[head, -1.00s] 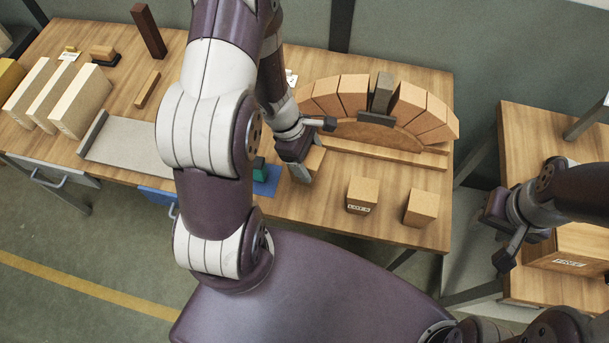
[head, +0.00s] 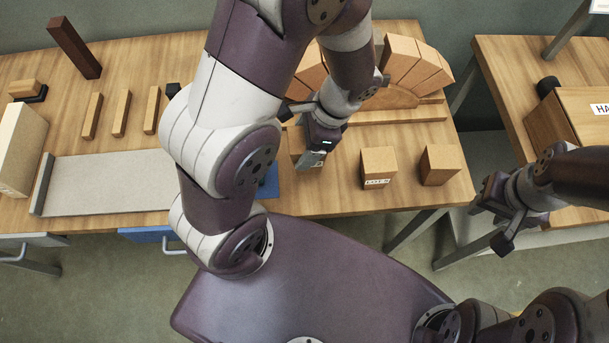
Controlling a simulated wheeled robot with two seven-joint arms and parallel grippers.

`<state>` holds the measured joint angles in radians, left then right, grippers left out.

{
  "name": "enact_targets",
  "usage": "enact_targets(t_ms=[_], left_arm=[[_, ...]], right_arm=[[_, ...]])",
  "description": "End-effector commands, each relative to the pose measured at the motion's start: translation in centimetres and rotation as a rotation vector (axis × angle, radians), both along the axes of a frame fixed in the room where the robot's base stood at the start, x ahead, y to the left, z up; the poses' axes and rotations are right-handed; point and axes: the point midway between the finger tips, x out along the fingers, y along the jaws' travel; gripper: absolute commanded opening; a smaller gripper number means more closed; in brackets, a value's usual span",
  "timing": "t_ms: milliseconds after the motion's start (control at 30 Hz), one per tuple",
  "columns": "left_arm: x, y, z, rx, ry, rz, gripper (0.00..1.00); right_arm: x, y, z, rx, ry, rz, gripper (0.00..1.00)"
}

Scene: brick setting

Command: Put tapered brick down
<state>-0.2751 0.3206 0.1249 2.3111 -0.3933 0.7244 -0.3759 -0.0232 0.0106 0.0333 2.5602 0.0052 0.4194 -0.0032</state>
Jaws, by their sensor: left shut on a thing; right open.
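My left gripper (head: 314,152) is low over the front of the table, shut on a tapered brick (head: 297,143). The gripper and arm hide most of that brick, and I cannot tell whether it touches the tabletop. Two more tan tapered bricks stand to the right: one with a white label (head: 378,167) and a plain one (head: 440,165). Behind them is an arch of tapered bricks (head: 405,62) on a curved wooden form (head: 400,97), partly hidden by my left arm. My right gripper (head: 490,224) is open and empty, off the table's right end.
A grey tray (head: 105,183), several wooden strips (head: 121,114), a dark upright block (head: 75,47) and a pale slab (head: 20,150) occupy the left. A blue mat (head: 269,182) lies beside my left arm. A second table with a wooden box (head: 575,115) is at right.

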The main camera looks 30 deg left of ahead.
Motion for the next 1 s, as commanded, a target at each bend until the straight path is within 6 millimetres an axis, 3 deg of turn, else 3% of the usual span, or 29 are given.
enact_targets(t_ms=[200, 500, 867, 900, 933, 1000], left_arm=[[0.0, 0.1, -4.8, 0.001, 0.006, -0.035, 0.31], [0.0, 0.1, -9.4, 0.0, 0.005, -0.031, 0.31], [0.1, 0.1, -10.1, 0.0, 0.001, -0.029, 0.31], [0.1, 0.1, -9.9, 0.0, 0.001, -0.029, 0.86], [0.1, 0.1, -9.9, 0.0, 0.001, -0.029, 0.95], [0.1, 0.1, -9.9, 0.0, 0.001, -0.029, 0.98]], right_arm=[[0.0, 0.0, -1.0, 0.0, 0.0, 0.0, 0.43], [0.0, 0.0, -1.9, 0.0, 0.0, 0.0, 0.43], [0.0, 0.0, -2.2, 0.0, 0.0, 0.0, 0.43], [0.0, 0.0, -2.0, 0.0, 0.0, 0.0, 0.43], [0.0, 0.0, -2.0, 0.0, 0.0, 0.0, 0.43], [0.0, 0.0, -2.0, 0.0, 0.0, 0.0, 0.43]])
